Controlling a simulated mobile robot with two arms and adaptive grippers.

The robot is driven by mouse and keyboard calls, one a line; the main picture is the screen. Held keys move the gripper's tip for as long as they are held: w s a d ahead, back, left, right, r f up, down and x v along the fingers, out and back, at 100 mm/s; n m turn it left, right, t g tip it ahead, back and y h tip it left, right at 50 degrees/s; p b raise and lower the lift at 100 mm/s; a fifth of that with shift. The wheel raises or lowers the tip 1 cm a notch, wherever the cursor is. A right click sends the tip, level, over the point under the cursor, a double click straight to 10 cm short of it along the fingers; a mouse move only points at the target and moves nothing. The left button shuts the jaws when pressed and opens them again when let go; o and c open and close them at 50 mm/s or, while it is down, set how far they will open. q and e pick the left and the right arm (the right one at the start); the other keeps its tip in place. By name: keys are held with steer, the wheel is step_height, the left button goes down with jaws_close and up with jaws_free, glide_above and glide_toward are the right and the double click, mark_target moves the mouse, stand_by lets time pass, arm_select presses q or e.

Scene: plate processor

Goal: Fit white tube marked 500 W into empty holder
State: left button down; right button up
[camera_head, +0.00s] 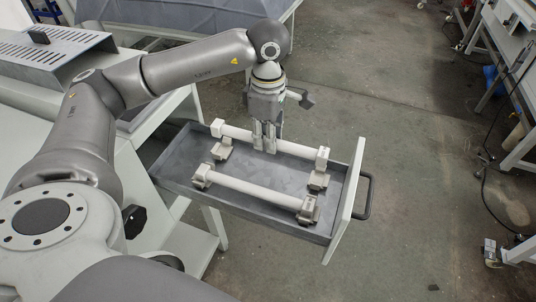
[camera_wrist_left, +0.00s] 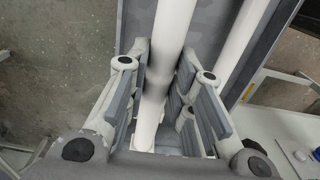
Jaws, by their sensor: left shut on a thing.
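A white tube (camera_head: 237,133) with square end caps spans the open drawer lengthwise. My left gripper (camera_head: 265,145) points down and is shut on the middle of this tube. In the left wrist view the held tube (camera_wrist_left: 170,60) runs between the finger pads. The tube is over the far holder, whose two grey clips (camera_head: 222,148) (camera_head: 318,179) stand on the drawer floor. It looks slightly above them; I cannot tell whether it touches. A second white tube (camera_head: 255,192) lies in the near holder; it also shows in the left wrist view (camera_wrist_left: 243,40). No marking is readable.
The grey drawer (camera_head: 175,165) is pulled out from a white cabinet, with a front panel (camera_head: 347,205) and dark handle (camera_head: 367,197) at the right. A vented metal box (camera_head: 45,55) stands on the cabinet top.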

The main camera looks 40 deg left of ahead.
arm_select(q)
step_height(320, 180, down, 6)
steer(key=shift+r+p, duration=0.15)
steer(key=shift+p, duration=0.25)
steer(key=shift+f+b, duration=0.45)
steer(key=shift+b, duration=0.1)
steer(key=c, duration=1.3)
jaws_free()
steer(key=shift+r, duration=0.1)
steer(key=shift+o, duration=0.2)
steer(key=shift+r+p, duration=0.55)
steer(key=shift+p, duration=0.2)
step_height(320, 180, up, 12)
steer(key=shift+f+b, duration=0.2)
steer(key=shift+b, duration=0.95)
